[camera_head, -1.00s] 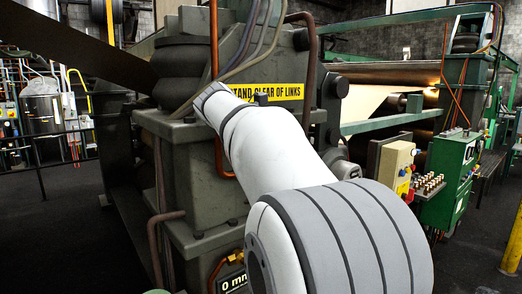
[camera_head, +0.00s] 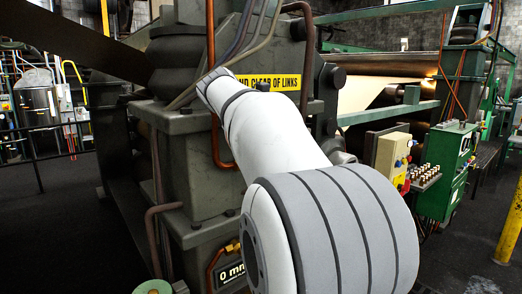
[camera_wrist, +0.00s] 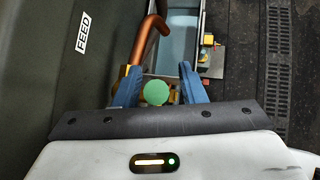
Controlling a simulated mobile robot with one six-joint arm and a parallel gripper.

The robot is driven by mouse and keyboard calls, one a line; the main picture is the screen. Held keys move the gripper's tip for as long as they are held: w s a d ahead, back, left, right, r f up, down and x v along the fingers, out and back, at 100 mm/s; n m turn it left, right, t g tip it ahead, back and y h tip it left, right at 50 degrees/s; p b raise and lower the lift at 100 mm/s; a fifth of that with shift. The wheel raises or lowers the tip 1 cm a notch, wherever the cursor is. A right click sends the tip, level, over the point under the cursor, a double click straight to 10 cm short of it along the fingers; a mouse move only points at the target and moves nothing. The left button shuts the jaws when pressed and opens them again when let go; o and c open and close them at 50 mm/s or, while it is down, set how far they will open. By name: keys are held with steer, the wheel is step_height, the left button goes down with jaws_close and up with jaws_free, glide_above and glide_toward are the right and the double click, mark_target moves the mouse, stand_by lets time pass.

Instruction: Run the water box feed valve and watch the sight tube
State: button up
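A green round knob (camera_wrist: 157,92) shows in the wrist view between the two blue fingers of my gripper (camera_wrist: 159,70). The fingers are apart, with gaps visible on both sides of the knob; I see no contact. A copper pipe (camera_wrist: 148,40) runs just beyond the left finger. A FEED label (camera_wrist: 83,33) is on the dark surface to the left. A green round part (camera_head: 154,287) shows at the bottom edge of the head view. My gripper is not visible in the head view. I cannot pick out the sight tube for certain.
A display reading 0 mm (camera_head: 231,272) sits low on the grey machine frame (camera_head: 190,160). A green control box (camera_head: 448,165) and a yellow post (camera_head: 511,230) stand to the right. A floor grate (camera_wrist: 275,70) shows in the wrist view. Dark floor is clear at the left.

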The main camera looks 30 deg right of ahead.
steer(key=b+v, duration=0.1)
steer(key=v, duration=0.6)
steer(key=shift+s+a+r, duration=0.15)
steer(key=shift+a+r, duration=0.1)
steer(key=shift+a, duration=0.05)
steer(key=shift+c, duration=0.3)
